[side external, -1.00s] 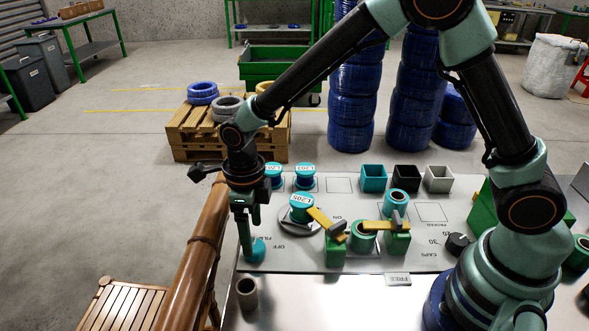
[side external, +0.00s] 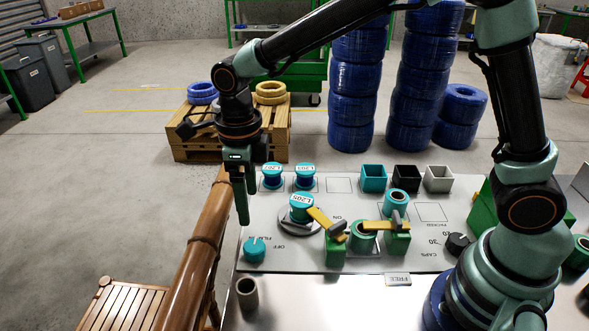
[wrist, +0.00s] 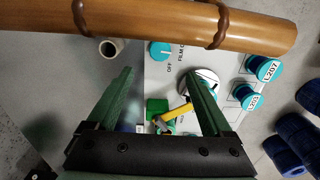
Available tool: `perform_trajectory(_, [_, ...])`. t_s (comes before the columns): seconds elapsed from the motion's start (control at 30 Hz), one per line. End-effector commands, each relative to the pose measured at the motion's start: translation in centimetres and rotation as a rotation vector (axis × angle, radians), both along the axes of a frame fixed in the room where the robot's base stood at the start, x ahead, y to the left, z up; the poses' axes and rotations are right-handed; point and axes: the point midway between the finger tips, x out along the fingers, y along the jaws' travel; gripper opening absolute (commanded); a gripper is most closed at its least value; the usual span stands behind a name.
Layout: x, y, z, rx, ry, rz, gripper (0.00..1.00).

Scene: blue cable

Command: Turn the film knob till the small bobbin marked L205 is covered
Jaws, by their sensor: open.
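The teal film knob (side external: 255,249) sits at the panel's near left corner, by the FILM and OFF lettering, with a pale mark on top. It also shows in the wrist view (wrist: 160,52). The small bobbin marked L205 (side external: 301,202) stands upright on a round grey turntable (side external: 286,218); its label is readable, and I cannot tell whether any film is around its side. My gripper (side external: 243,216) is open and empty, raised above the knob and apart from it. In the wrist view, my spread fingers (wrist: 157,72) partly hide the turntable.
A brown wooden rail (side external: 196,262) runs along the panel's left side, close to my gripper. Two more bobbins (side external: 272,177) stand behind the turntable. Yellow-handled green clamps (side external: 335,248) stand to its right. An upright grey tube (side external: 247,293) stands in front of the panel.

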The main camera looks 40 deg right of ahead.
Motion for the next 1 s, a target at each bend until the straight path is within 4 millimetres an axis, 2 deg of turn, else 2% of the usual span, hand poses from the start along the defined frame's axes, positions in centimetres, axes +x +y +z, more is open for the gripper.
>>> perform_trajectory(0.23, [0.0,0.0,-0.2,0.0,0.001,0.311,0.85])
perform_trajectory(0.47, [-0.1,0.0,-1.3,-0.001,0.003,0.388,0.85])
perform_trajectory(1.0, [-0.1,-0.1,-10.6,-0.001,0.003,0.384,0.85])
